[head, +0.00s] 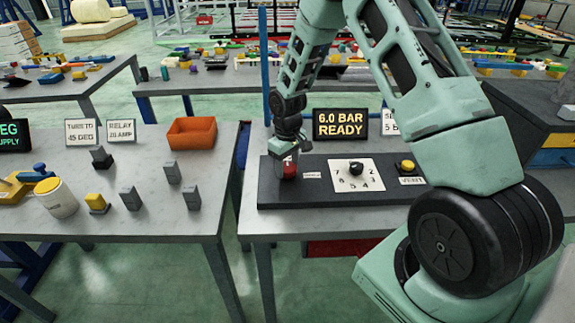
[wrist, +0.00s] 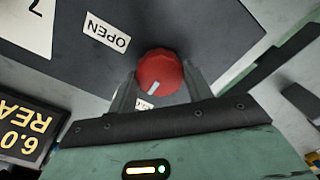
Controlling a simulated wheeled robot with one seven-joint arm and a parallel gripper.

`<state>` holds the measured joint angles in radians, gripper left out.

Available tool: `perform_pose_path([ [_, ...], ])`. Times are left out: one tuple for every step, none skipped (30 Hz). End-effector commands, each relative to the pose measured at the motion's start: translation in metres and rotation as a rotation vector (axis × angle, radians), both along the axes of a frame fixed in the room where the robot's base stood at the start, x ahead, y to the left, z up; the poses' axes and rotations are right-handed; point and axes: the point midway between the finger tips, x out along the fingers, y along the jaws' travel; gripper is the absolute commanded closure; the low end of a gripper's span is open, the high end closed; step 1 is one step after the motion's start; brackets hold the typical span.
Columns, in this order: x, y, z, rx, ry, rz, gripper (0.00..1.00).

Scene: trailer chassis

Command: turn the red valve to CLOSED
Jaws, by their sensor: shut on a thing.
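The red valve (wrist: 160,70) is a round ridged knob on a dark panel (head: 270,190), with a white pointer mark on it. In the wrist view, the mark points down-left, roughly towards a small white label (wrist: 143,104) that is mostly hidden by my gripper. A white OPEN label (wrist: 107,31) lies to the upper left of the knob. My gripper (head: 289,160) reaches down at the panel's left end, its grey fingers shut on either side of the valve. In the head view, only a bit of red (head: 288,170) shows below it.
On the same panel are a white dial plate (head: 345,183) with a black knob (head: 356,168) and a yellow button (head: 407,165). A display (head: 340,124) reading "6.0 BAR READY" stands behind. The left table holds an orange bin (head: 192,132) and several small blocks.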

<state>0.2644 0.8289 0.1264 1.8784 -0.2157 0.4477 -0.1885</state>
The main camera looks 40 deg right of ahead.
Motion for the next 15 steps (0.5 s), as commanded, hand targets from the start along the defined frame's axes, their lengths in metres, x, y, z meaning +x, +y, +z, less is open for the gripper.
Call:
perform_pose_path([
  [0.0001,-0.0001,0.0008,-0.001,0.000,0.004,0.73],
  [0.0002,-0.0001,0.0008,-0.001,0.000,0.005,0.73],
  [0.0002,-0.0001,0.0008,-0.001,0.000,0.005,0.73],
  [0.0001,-0.0001,0.0007,-0.001,0.000,0.005,0.73],
  [0.0002,-0.0001,0.0008,-0.001,0.000,0.005,0.73],
  [0.0002,-0.0001,0.0008,-0.001,0.000,0.005,0.73],
  [0.0002,-0.0002,0.0007,-0.001,0.000,0.005,0.73],
  [0.0002,-0.0002,0.0007,-0.001,0.000,0.005,0.73],
  [0.0002,-0.0002,0.0007,-0.001,0.000,0.005,0.73],
  [0.0002,-0.0002,0.0007,-0.001,0.000,0.004,0.44],
  [0.0002,-0.0002,0.0007,-0.001,0.000,0.004,0.36],
  [0.0002,-0.0002,0.0006,-0.001,0.000,0.004,0.28],
  [0.0002,-0.0002,0.0006,-0.001,0.000,0.004,0.28],
  [0.0002,-0.0002,0.0005,-0.001,0.000,0.003,0.28],
  [0.0001,-0.0002,0.0005,-0.001,0.000,0.003,0.28],
])
